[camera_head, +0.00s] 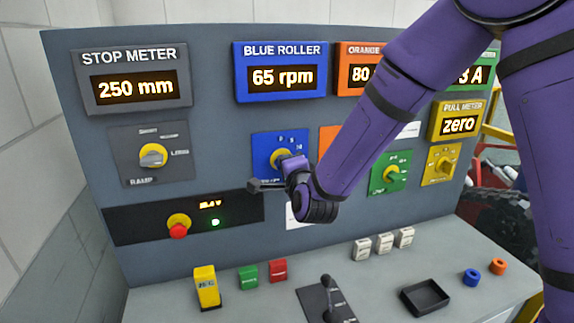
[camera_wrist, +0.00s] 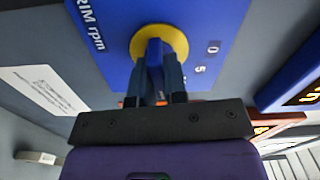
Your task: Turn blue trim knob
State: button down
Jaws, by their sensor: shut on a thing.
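The blue trim panel (camera_head: 262,142) is on the upright grey console, below the blue roller display (camera_head: 280,72), which reads 65 rpm. Its knob has a yellow base ring (camera_head: 276,158); my arm partly covers it in the head view. In the wrist view the blue panel (camera_wrist: 110,60) fills the top, and the yellow ring (camera_wrist: 178,36) shows around the knob. My gripper (camera_wrist: 160,72) is shut on the knob, its fingers pointing straight at the panel. The fingers hide most of the knob, so its pointer setting cannot be read.
A grey ramp knob (camera_head: 153,156) is to the left and a green-panel knob (camera_head: 392,174) to the right. A red stop button (camera_head: 179,229) sits lower left. A joystick (camera_head: 328,295) and a black tray (camera_head: 425,297) are on the desk below.

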jog(key=shift+f+m, duration=0.1)
jog(key=shift+m, duration=0.6)
jog(key=c, duration=1.2)
grip_release()
jog(key=shift+o, duration=0.2)
jog(key=v, duration=1.1)
jog(key=shift+w+d, duration=0.1)
